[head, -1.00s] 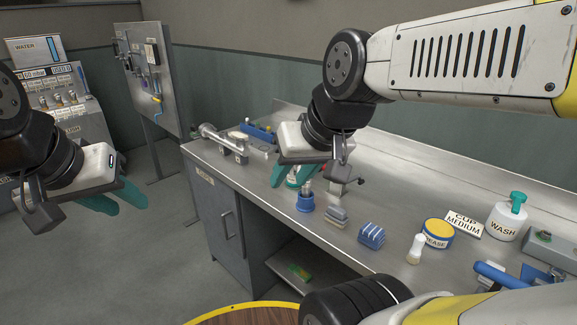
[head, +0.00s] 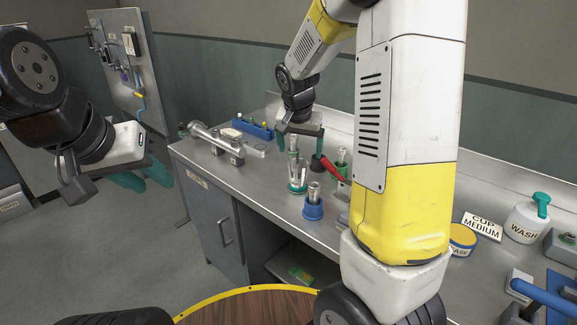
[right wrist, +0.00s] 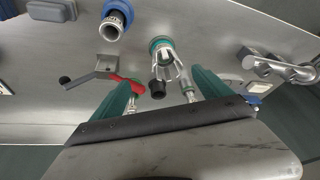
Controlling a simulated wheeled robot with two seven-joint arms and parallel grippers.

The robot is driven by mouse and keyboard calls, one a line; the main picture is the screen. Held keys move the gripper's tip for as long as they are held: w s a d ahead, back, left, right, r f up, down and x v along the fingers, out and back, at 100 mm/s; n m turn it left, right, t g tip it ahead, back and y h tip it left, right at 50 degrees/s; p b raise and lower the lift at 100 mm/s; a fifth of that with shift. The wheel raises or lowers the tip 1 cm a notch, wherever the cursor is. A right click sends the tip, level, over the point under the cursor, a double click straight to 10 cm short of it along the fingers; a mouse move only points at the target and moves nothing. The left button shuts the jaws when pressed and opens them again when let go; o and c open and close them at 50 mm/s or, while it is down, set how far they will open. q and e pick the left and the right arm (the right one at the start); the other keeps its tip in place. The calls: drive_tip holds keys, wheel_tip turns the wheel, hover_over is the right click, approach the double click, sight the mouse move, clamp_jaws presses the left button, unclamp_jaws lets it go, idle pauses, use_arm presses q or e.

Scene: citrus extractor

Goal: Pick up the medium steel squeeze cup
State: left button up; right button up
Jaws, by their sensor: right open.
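A steel pronged cup piece in a teal ring (head: 297,186) stands on the counter; the right wrist view shows its prongs (right wrist: 165,65) and a dark knob. A steel cup in a blue holder (head: 313,208) stands in front of it, and also shows in the right wrist view (right wrist: 115,20). I cannot tell which one is medium. My right gripper (head: 300,145) is open and empty, above the teal-ringed piece; its teal fingers (right wrist: 160,100) point toward the counter on either side of it. My left gripper (head: 143,178) is open and empty, off the counter at the left.
A steel tube fixture (head: 215,140) and a blue tray (head: 252,128) lie at the back left. The CUP MEDIUM sign (head: 482,225) and WASH bottle (head: 525,220) stand at the right.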

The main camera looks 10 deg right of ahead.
sight(298, 165)
drive_tip(key=shift+h, duration=0.3)
drive_tip(key=x, duration=0.4)
drive_tip(key=w+x, duration=0.1)
drive_tip(key=x, duration=0.3)
drive_tip(key=w+a+x, duration=0.1)
drive_tip(key=x, duration=0.3)
drive_tip(key=shift+r, duration=0.35)
clamp_jaws()
